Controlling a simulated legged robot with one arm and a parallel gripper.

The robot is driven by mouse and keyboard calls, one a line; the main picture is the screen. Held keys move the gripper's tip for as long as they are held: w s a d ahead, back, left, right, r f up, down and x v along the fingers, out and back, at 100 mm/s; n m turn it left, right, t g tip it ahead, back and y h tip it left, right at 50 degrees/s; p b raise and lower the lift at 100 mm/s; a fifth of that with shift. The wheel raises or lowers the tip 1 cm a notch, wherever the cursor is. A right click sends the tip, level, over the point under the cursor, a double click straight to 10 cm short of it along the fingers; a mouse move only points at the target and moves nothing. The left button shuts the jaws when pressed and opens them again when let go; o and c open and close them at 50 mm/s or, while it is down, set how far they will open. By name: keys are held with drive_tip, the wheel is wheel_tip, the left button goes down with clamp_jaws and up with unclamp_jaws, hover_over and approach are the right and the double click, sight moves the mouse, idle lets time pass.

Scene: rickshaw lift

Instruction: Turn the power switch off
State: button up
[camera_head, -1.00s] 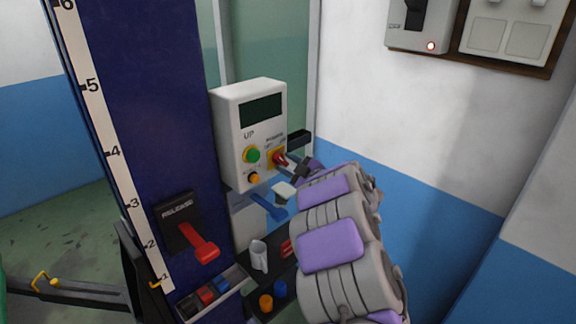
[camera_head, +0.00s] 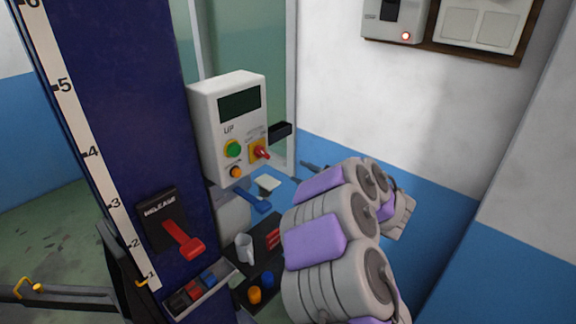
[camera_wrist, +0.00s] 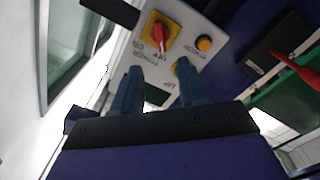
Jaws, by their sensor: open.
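The power switch (camera_head: 261,152) is a red rotary handle on a yellow plate, at the right of the white control box (camera_head: 208,125). In the head view its handle tilts down to the right. In the wrist view the red switch (camera_wrist: 160,35) shows beyond my fingertips, with small lettering beside it. My gripper (camera_wrist: 158,72) is open, its two blue fingers apart with nothing between them. It stands off the switch, not touching it.
Green (camera_head: 234,149) and orange (camera_head: 236,172) buttons sit left of the switch. A red release lever (camera_head: 183,240) is on the blue column. A black bracket (camera_head: 280,133) juts right of the box. A shelf below holds a white cup (camera_head: 244,248). A wall switch box (camera_head: 395,18) hangs upper right.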

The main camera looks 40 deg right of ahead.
drive_tip(key=s, duration=0.3)
drive_tip(key=shift+s+d+f, duration=0.1)
drive_tip(key=shift+s+d, duration=0.1)
drive_tip(key=shift+s, duration=0.2)
drive_tip(key=shift+w, duration=0.1)
